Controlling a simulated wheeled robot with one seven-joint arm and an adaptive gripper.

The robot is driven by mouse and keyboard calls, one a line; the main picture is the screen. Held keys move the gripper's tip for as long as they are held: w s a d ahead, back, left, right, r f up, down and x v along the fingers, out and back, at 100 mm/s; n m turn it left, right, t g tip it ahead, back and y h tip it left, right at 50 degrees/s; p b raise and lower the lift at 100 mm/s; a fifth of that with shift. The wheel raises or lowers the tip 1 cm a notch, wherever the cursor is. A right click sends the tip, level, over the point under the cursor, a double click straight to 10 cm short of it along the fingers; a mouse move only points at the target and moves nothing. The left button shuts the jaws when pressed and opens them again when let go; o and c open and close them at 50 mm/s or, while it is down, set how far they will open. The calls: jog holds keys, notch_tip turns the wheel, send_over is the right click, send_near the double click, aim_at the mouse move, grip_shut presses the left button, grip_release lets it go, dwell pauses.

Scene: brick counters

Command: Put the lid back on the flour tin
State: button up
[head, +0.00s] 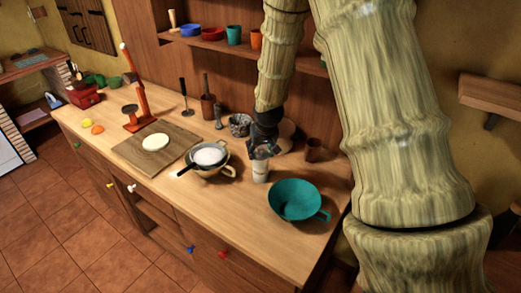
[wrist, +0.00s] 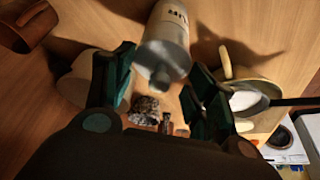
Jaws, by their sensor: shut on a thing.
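The flour tin (head: 260,173) is a pale upright can with dark lettering on the counter, between a pale bowl and a teal colander. In the wrist view the tin (wrist: 178,22) shows its lettering at the top edge. My gripper (head: 262,150) is directly above the tin, pointing down. In the wrist view its fingers (wrist: 162,84) stand on both sides of the grey lid (wrist: 165,58), which has a short round knob facing the camera. The gripper is shut on this lid. The lid lines up with the tin's top; I cannot tell whether it is seated or slightly above.
The teal colander (head: 297,201) stands close at the right, and a pale bowl (head: 222,172) of white powder with a dark-handled tool at the left. A brown cup (head: 314,150) and a grey crumpled-looking pot (head: 239,125) stand behind. A board (head: 133,151) holds dough farther left.

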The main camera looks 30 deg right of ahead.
jog(key=o, duration=0.9)
jog(key=shift+o, duration=0.5)
jog(key=o, duration=0.3)
jog(key=shift+o, duration=0.2)
jog(key=shift+r, duration=0.15)
jog(key=shift+r+p, duration=2.6)
jog(key=shift+r, duration=0.8)
